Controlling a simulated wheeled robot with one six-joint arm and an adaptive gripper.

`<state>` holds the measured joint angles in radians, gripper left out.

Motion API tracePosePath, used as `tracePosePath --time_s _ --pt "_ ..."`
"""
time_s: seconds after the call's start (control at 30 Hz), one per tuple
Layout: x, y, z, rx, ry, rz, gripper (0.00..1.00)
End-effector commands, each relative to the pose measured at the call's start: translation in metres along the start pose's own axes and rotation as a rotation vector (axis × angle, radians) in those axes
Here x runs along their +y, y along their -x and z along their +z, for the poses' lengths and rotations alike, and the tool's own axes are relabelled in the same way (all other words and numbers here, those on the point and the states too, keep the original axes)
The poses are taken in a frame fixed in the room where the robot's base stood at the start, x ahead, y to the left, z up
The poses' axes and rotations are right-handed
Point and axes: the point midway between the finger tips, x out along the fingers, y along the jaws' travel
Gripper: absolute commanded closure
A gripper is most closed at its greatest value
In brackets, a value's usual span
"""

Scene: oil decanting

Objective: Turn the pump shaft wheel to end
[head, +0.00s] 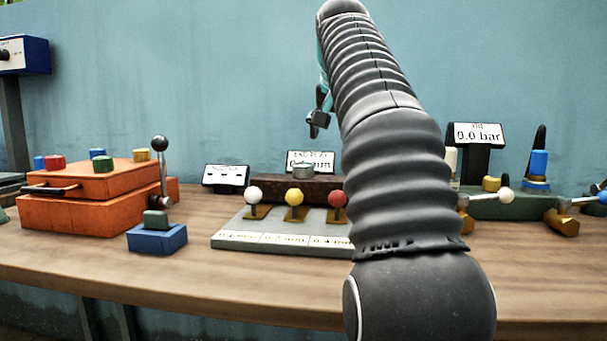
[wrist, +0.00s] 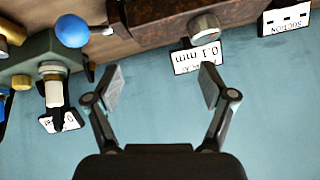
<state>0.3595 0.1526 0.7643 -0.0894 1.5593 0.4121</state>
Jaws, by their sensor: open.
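A round silver wheel (head: 303,170) sits on top of a dark brown block (head: 262,188) at the back middle of the bench; it looks like the pump shaft wheel. In the wrist view, which is upside down, the wheel (wrist: 204,27) shows at the top, beside a sign reading about 0.1 mm (wrist: 198,57). My gripper (wrist: 162,88) is open and empty, its two fingers spread before the blue wall. In the head view my gripper (head: 318,120) hangs above the wheel, clear of it, and my arm partly hides it.
Levers with white (head: 253,194), yellow (head: 294,196) and red (head: 338,199) balls stand in front of the block. An orange case (head: 90,212) and a blue box (head: 157,238) are left. A green unit with a 0.0 bar sign (head: 478,134) is right.

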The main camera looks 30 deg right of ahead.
Motion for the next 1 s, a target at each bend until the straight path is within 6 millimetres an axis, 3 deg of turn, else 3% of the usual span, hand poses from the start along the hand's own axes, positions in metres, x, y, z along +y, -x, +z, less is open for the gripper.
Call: tracePosePath --time_s 0.1,0.2,0.5,0.67,1.0 --pt "-0.029 0.000 0.000 0.020 0.215 -0.130 0.18" --pt "-0.044 0.001 -0.003 0.051 0.353 -0.189 0.18" --pt "-0.050 -0.005 -0.006 0.087 0.507 -0.202 0.18" --pt "-0.054 -0.026 -0.006 0.085 0.506 -0.201 0.18" --pt "-0.068 -0.088 -0.007 0.084 0.504 -0.201 0.18"
